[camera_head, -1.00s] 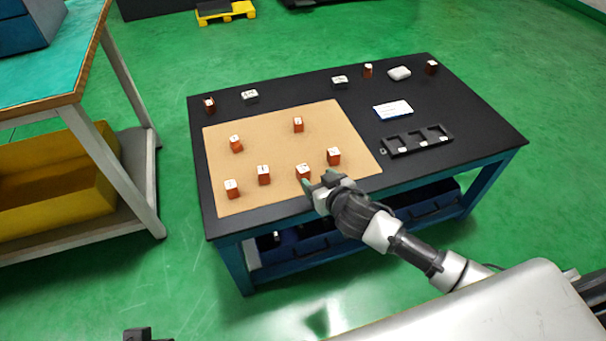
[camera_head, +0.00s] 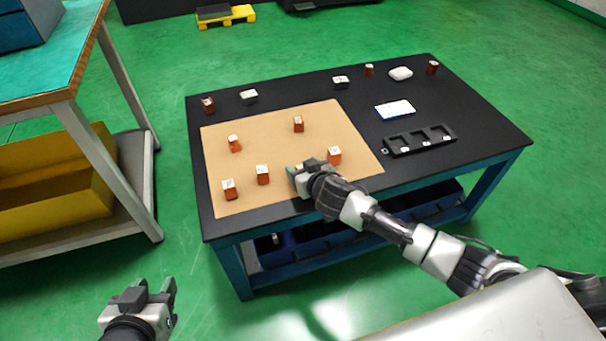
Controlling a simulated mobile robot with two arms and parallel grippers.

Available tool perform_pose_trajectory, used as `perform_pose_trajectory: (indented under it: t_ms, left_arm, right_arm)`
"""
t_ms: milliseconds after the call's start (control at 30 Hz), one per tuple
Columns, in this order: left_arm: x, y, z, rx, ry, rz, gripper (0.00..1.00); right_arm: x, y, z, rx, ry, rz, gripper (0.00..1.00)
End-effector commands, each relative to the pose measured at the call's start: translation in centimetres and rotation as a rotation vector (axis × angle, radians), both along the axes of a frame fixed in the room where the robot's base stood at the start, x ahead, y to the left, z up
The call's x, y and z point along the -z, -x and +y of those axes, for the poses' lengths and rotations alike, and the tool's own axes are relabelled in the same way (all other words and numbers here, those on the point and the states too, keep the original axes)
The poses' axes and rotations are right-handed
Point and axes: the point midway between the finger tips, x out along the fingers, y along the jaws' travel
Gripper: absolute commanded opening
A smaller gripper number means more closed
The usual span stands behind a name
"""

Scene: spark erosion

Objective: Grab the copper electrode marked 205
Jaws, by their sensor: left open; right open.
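Several orange-brown copper electrodes with white-labelled tops stand on a tan mat (camera_head: 275,142): front left (camera_head: 229,190), beside it (camera_head: 262,175), back left (camera_head: 235,144), back middle (camera_head: 298,125) and right (camera_head: 334,156). The label numbers are too small to read, so I cannot tell which is 205. My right gripper (camera_head: 298,178) is open, low over the mat's front edge, at another electrode that it almost wholly hides. I cannot tell whether the fingers are around that electrode or above it. My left gripper (camera_head: 155,290) is open and empty over the floor at the lower left.
The black table (camera_head: 455,100) also holds more electrodes (camera_head: 208,106) along the back, dark labelled blocks (camera_head: 249,97), a white rounded object (camera_head: 400,73), a blue-white card (camera_head: 395,109) and a black slotted tray (camera_head: 420,141). A teal-topped bench (camera_head: 60,60) stands left.

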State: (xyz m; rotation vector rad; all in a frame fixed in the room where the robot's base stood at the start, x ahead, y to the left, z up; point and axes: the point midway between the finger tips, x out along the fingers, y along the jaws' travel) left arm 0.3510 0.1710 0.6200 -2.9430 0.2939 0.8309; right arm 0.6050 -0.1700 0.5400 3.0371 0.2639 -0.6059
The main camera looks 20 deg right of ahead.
Motion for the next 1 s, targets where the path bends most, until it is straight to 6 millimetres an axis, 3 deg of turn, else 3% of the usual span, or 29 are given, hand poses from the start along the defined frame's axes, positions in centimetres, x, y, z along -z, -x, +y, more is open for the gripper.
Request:
perform_pose_trajectory:
  t_ms: [200, 600, 1000]
  left_arm:
    - [-0.04, -0.01, -0.01, 0.000, 0.000, -0.001, 0.43]
    - [0.01, 0.01, -0.01, 0.000, 0.000, 0.002, 0.43]
    - [0.04, 0.16, 0.04, 0.000, -0.004, 0.020, 0.43]
  right_arm:
    - [-0.03, 0.00, 0.02, -0.001, 0.000, 0.000, 0.59]
    - [-0.03, 0.02, 0.03, -0.001, 0.000, 0.000, 0.00]
    - [-0.53, -0.04, 0.03, -0.001, 0.000, -0.003, 0.00]
